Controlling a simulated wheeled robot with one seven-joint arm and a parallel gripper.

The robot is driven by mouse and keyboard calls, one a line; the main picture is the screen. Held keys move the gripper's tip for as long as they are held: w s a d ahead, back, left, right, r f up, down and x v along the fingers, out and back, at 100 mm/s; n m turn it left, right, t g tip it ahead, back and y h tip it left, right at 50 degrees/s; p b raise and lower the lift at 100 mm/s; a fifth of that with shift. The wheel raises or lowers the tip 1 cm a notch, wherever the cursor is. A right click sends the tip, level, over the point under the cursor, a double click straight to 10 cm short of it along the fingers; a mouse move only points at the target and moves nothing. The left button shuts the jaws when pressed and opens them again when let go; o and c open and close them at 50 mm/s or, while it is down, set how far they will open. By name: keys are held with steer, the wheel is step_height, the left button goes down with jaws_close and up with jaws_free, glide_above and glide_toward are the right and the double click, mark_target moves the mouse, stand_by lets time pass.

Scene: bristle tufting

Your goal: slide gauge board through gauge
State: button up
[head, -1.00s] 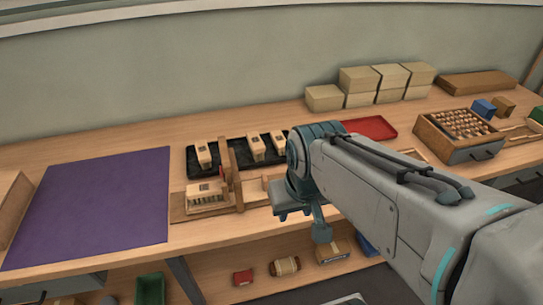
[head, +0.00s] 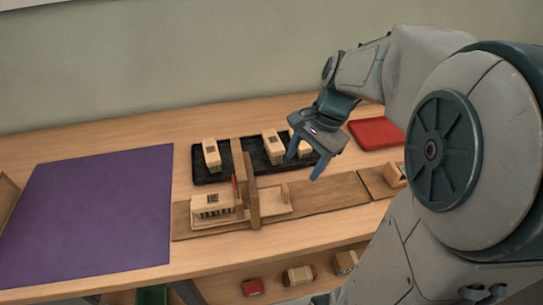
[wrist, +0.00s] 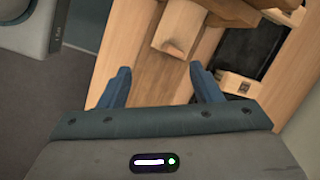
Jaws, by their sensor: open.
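The gauge (head: 252,200), an upright wooden frame, stands on a long wooden base (head: 335,193) on the bench. The pale gauge board (head: 275,207) lies flat on the base, with a small upright peg at its right end. A block with dark bristles (head: 212,207) sits left of the gauge; the gauge hides where board and block meet. My gripper (head: 305,162) is open and empty, above and to the right of the gauge, with its fingers pointing down. In the wrist view, the board's end (wrist: 176,45) lies ahead of the open fingers, apart from them.
A black tray (head: 203,178) with several wooden blocks lies behind the gauge. A purple mat (head: 95,215) covers the bench at left. A red tray (head: 376,133) lies behind at right.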

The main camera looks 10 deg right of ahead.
mark_target(287, 187)
steer(key=w+d+f+m+y+b, duration=0.1)
steer(key=w+d+f+m+b, duration=0.1)
steer(key=w+f+m, duration=0.3)
steer(key=shift+m, duration=0.4)
steer(key=x, duration=0.4)
steer(key=b+x, duration=0.1)
steer(key=x, duration=0.7)
steer(key=shift+s+a+f+b, duration=0.1)
steer(key=shift+s+a+b, duration=0.1)
steer(key=shift+s+b, duration=0.15)
